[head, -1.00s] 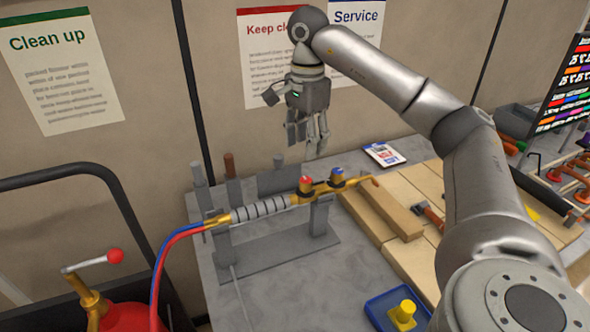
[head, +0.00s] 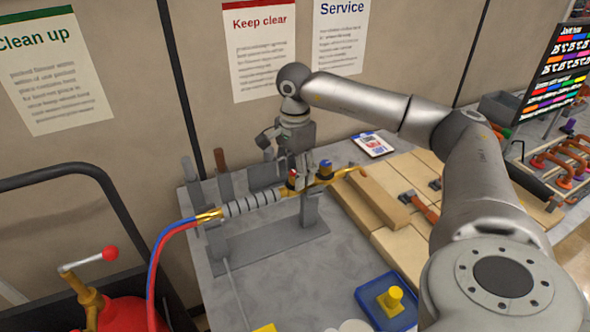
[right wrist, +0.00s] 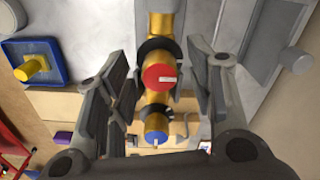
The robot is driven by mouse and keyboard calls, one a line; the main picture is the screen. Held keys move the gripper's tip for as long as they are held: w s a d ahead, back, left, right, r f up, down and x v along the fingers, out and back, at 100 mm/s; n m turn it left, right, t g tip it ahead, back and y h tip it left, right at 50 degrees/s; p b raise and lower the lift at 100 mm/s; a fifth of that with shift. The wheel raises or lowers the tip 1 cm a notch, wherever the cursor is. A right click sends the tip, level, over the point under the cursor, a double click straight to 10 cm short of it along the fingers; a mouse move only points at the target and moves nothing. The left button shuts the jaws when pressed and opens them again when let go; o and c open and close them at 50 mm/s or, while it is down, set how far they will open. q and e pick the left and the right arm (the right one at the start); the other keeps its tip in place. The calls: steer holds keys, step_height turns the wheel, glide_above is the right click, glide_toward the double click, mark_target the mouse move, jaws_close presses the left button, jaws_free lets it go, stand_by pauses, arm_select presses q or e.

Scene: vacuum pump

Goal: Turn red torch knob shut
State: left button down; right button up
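The brass torch has a ribbed grey handle (head: 252,203) and lies across a grey stand (head: 311,212). Its red knob (head: 292,178) is partly covered by my right gripper (head: 299,171) in the head view. In the right wrist view the red knob (right wrist: 159,78) shows its round face with a pale mark lying crosswise. The blue knob (head: 326,168) sits farther along toward the curved tip; it also shows in the right wrist view (right wrist: 156,137). My right gripper (right wrist: 160,95) is open, with one finger on each side of the red knob and visible gaps. My left gripper is not in view.
Red and blue hoses (head: 165,240) run from the handle's left end. Wooden boards (head: 385,235) lie right of the stand. A blue tray (head: 372,295) with a yellow piece stands in front. A wall rises close behind the bench.

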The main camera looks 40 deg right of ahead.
steer(key=c, duration=1)
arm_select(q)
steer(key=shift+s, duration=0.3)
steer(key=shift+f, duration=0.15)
arm_select(e)
steer(key=shift+c, duration=0.2)
steer(key=m+b, duration=0.1)
steer(key=m, duration=0.2)
steer(key=shift+m, duration=0.3)
steer(key=m+b, duration=0.1)
steer(key=m, duration=0.3)
steer(key=shift+m, duration=0.3)
steer(key=m, duration=0.4)
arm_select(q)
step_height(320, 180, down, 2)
arm_select(e)
steer(key=m, duration=0.5)
steer(key=shift+m, duration=0.3)
